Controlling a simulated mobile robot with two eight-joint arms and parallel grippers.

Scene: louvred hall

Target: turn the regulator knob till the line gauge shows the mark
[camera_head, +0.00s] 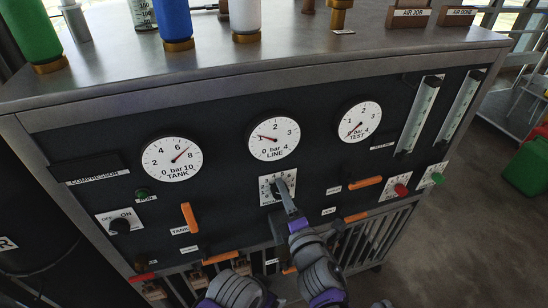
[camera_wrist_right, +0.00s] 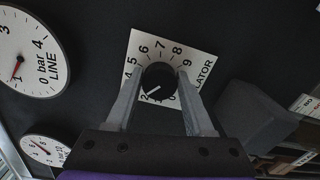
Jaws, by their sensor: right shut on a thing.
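The regulator knob (camera_wrist_right: 160,78) is a round black knob on a white numbered plate; its white line points to the lower left of the right wrist view, near the 2. It shows in the head view (camera_head: 278,187) below the line gauge, partly hidden by my gripper. My right gripper (camera_wrist_right: 160,72) is shut on the knob, one finger on each side. It also shows in the head view (camera_head: 284,193). The line gauge (camera_head: 273,137) is a white dial from 0 to 4 bar; its red needle points left, near 1. I cannot make out a separate mark on it. My left gripper is not in view.
The tank gauge (camera_head: 172,160) stands left of the line gauge and the test gauge (camera_head: 360,122) right. Orange handles (camera_head: 189,217) (camera_head: 365,183) flank the knob. A black switch (camera_head: 121,225) sits at the left. Bottles (camera_head: 174,20) stand on the cabinet top.

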